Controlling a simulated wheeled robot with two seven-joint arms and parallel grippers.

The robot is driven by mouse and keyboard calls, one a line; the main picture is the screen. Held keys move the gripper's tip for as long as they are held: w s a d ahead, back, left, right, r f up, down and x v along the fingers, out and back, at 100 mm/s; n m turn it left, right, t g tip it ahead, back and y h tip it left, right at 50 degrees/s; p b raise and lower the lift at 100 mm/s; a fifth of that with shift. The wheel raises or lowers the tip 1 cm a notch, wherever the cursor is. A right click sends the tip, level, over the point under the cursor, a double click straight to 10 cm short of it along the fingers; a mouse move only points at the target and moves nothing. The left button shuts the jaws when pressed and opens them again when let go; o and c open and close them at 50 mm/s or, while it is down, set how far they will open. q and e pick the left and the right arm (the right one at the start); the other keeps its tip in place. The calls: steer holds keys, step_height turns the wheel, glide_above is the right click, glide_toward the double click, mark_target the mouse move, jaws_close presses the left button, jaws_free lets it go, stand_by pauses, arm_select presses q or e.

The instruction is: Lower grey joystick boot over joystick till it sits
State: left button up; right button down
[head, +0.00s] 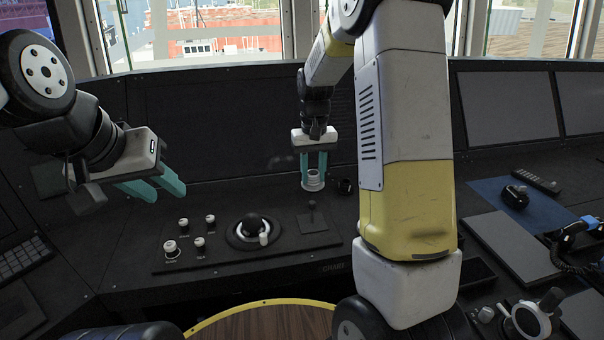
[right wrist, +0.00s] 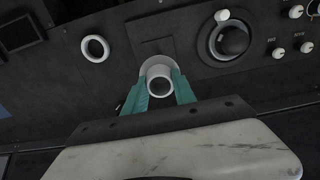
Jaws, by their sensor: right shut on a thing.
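The grey joystick boot (head: 313,181) is a pale, ring-topped piece held between the teal fingers of my right gripper (head: 313,172). In the right wrist view the boot (right wrist: 157,67) shows as a wide collar with a narrower open tube, and the right gripper (right wrist: 160,90) is shut on it. The joystick (head: 312,207) is a small dark stick on a square plate on the console. The boot appears above and behind it in the head view, apart from it. In the right wrist view the joystick is hidden. My left gripper (head: 153,188) is open and empty over the console's left.
A trackball (head: 252,227) and several white knobs (head: 170,247) sit left of the joystick plate. A round fitting (head: 345,186) stands close right of the boot. A blue mat (head: 525,207) with a dark device lies at right. My right arm hides part of the console.

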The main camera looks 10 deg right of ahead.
steer(key=shift+f, duration=0.1)
glide_above(312, 202)
steer(key=shift+f, duration=2.35)
steer(key=shift+f, duration=0.1)
steer(key=shift+f, duration=1.5)
steer(key=shift+f, duration=1.55)
steer(key=shift+f, duration=0.2)
steer(key=shift+f, duration=1.5)
